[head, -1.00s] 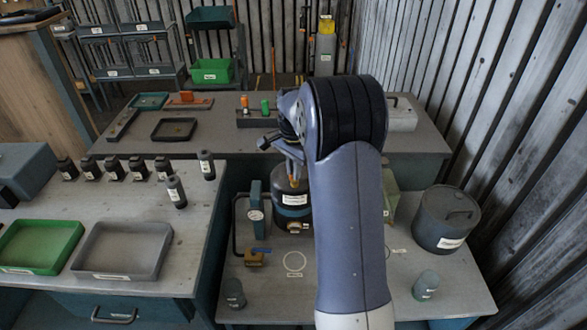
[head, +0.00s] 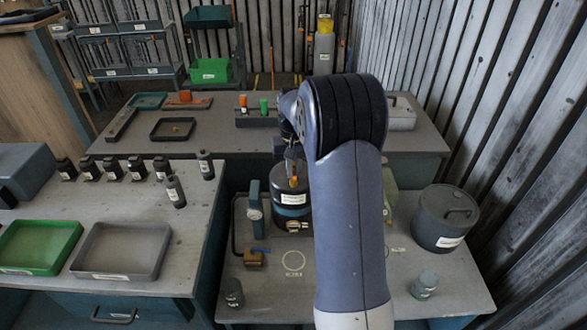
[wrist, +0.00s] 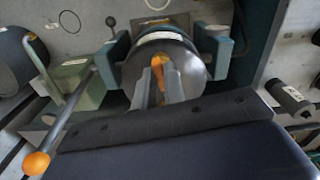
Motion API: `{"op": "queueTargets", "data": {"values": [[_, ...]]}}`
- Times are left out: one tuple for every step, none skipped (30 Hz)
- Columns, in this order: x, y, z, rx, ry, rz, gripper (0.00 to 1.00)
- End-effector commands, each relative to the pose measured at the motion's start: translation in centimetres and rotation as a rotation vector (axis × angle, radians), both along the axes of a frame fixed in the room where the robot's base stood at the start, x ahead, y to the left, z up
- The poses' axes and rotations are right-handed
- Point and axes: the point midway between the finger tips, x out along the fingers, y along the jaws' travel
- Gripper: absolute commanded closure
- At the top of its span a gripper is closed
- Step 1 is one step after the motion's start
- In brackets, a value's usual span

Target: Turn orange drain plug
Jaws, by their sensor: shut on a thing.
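The orange drain plug (wrist: 168,72) sits on the face of a dark round housing (wrist: 150,48) in the wrist view. My gripper (wrist: 160,82) is shut on the plug, with a grey finger on either side. In the head view the plug (head: 293,182) shows as a small orange spot on top of the dark housing (head: 291,212). My gripper (head: 292,170) comes down on it from above, and my arm hides the housing's right side.
A blue-grey upright block (head: 254,207) stands left of the housing. A lever with an orange ball (wrist: 37,163) and a green box (wrist: 72,83) are close by in the wrist view. A grey lidded pot (head: 445,218) stands to the right. The bench front is mostly clear.

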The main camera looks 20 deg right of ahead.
Motion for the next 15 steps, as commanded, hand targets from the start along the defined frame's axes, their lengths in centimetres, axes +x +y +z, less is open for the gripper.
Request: {"op": "queueTargets", "data": {"values": [[0.02, -0.02, 0.08, 0.000, -0.001, 0.045, 1.00], [0.02, -0.04, 0.08, 0.000, -0.001, 0.073, 1.00], [0.02, -0.06, 0.08, 0.000, -0.001, 0.111, 1.00], [0.02, -0.06, 0.08, 0.000, -0.001, 0.140, 1.00], [0.01, -0.07, 0.08, 0.000, -0.001, 0.168, 1.00], [0.02, -0.10, 0.08, 0.000, -0.001, 0.206, 1.00], [0.02, -0.11, 0.08, 0.000, -0.001, 0.235, 1.00], [0.02, -0.12, 0.08, 0.000, -0.001, 0.263, 1.00], [0.02, -0.14, 0.08, 0.000, -0.001, 0.301, 1.00], [0.02, -0.15, 0.08, 0.000, -0.001, 0.329, 1.00], [0.03, -0.16, 0.08, 0.000, -0.001, 0.358, 1.00], [0.03, -0.17, 0.08, 0.000, -0.001, 0.395, 1.00], [0.03, -0.18, 0.08, 0.000, -0.001, 0.424, 1.00], [0.04, -0.19, 0.08, 0.000, -0.001, 0.453, 1.00], [0.04, -0.21, 0.08, 0.000, -0.001, 0.490, 1.00]]}}
